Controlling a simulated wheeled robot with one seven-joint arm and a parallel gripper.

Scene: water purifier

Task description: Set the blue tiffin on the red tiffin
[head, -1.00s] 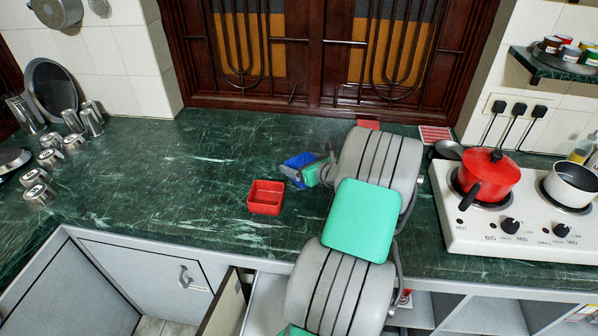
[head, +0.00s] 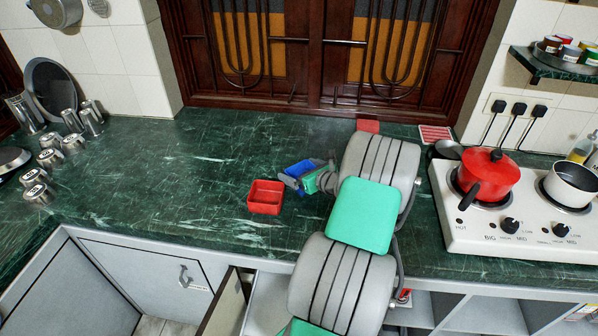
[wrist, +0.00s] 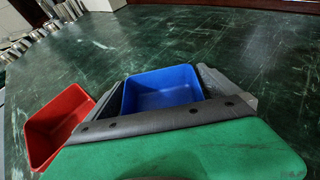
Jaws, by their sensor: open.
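The red tiffin (head: 265,198) is an open square box on the green counter, left of my gripper; it also shows at the left of the wrist view (wrist: 57,128). The blue tiffin (head: 299,168) is an open box just behind and right of the red one. In the wrist view the blue tiffin (wrist: 162,90) lies between my two fingers. My gripper (head: 303,173) is open around it, with a finger on either side. I cannot tell whether the fingers touch it. The blue tiffin's base is hidden, so I cannot tell whether it rests on the counter.
A stove (head: 510,230) with a red pot (head: 488,178) and a white pan (head: 573,184) stands at the right. Several steel cups (head: 73,143) stand at the left. A red item (head: 368,126) lies behind my arm. The counter left of the red tiffin is clear.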

